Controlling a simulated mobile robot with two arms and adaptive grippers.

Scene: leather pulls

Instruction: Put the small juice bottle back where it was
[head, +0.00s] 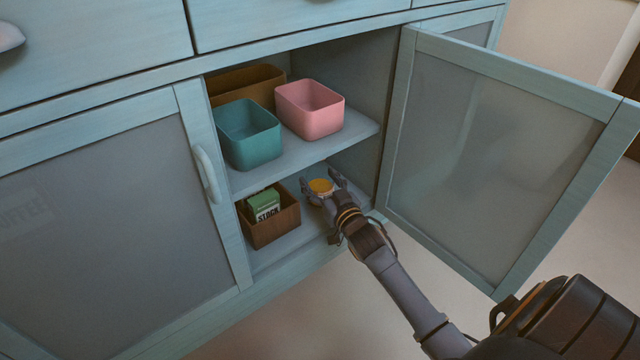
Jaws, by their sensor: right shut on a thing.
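My right gripper (321,187) reaches into the open cabinet at the lower shelf (287,245). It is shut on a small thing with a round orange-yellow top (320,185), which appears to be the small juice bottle. The fingers hide most of its body. I cannot tell whether its base touches the lower shelf. It is to the right of a brown wooden box (272,230) and apart from it. My left gripper is not in view.
The brown box holds a green carton marked "STOCK" (265,204). The upper shelf (345,135) carries a teal bin (250,137), a pink bin (310,112) and a brown bin (245,84). The frosted door (490,150) stands open at right; the left door (110,230) is shut.

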